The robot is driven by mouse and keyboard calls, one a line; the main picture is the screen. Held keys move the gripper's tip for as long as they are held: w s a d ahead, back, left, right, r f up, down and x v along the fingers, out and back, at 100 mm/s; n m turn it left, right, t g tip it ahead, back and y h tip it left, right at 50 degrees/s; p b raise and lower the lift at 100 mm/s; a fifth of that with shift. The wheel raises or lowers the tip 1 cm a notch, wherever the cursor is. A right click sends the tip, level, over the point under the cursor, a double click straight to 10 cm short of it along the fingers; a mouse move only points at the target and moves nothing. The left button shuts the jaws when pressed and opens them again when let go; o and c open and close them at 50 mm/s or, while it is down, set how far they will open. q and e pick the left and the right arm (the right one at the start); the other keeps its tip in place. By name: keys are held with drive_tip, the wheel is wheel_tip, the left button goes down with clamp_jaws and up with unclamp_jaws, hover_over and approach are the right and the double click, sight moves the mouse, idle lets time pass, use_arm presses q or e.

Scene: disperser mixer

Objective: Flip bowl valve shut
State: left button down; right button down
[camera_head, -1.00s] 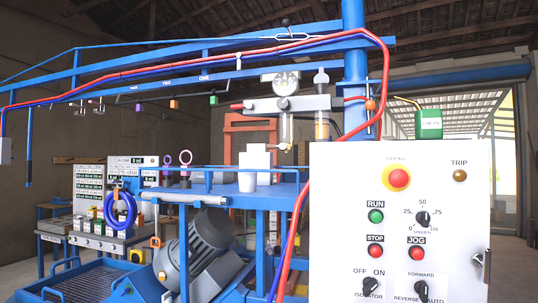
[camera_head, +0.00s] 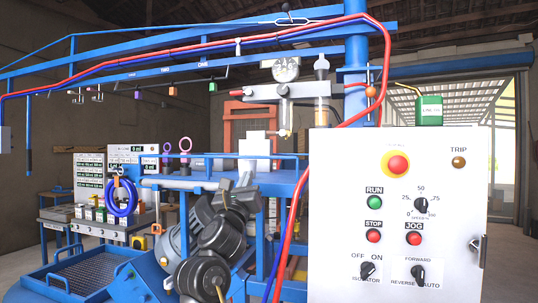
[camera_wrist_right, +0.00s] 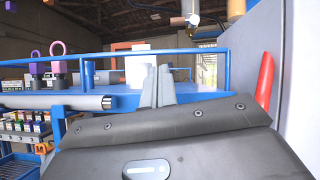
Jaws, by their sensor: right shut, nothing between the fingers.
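The air unit with its gauge (camera_head: 286,69) hangs beside the blue post. Under it is a clear bowl (camera_head: 286,113) with a small brass fitting (camera_head: 284,133) at its bottom. A red lever (camera_head: 236,105) sticks out at the unit's left. I cannot tell for sure which part is the bowl valve. In the right wrist view a brass fitting (camera_wrist_right: 193,20) shows at the top. My right gripper (camera_head: 236,181) points up, below and left of the bowl, apart from it. Its fingers (camera_wrist_right: 157,84) are together and empty. My left gripper is not in view.
A blue bench with a rail (camera_head: 225,156) and a white container (camera_head: 254,150) stand behind my gripper. The white control panel (camera_head: 335,200) closes off the right side, with red and blue hoses (camera_head: 296,215) along its left edge. A blue boom crosses overhead.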

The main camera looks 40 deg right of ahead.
drive_tip(key=s+r+m, duration=0.1)
drive_tip(key=s+d+r+m+g+h, duration=0.1)
drive_tip(key=s+r+m, duration=0.1)
drive_tip(key=shift+w, duration=0.1)
drive_tip(key=p, duration=0.7)
approach(272, 134)
drive_tip(key=x, duration=0.6)
drive_tip(key=shift+a, duration=0.15)
drive_tip(key=shift+w+d+r, duration=0.2)
drive_tip(key=shift+w+d, duration=0.1)
drive_tip(key=shift+d, duration=0.1)
drive_tip(key=shift+s+g, duration=0.1)
drive_tip(key=shift+g, duration=0.2)
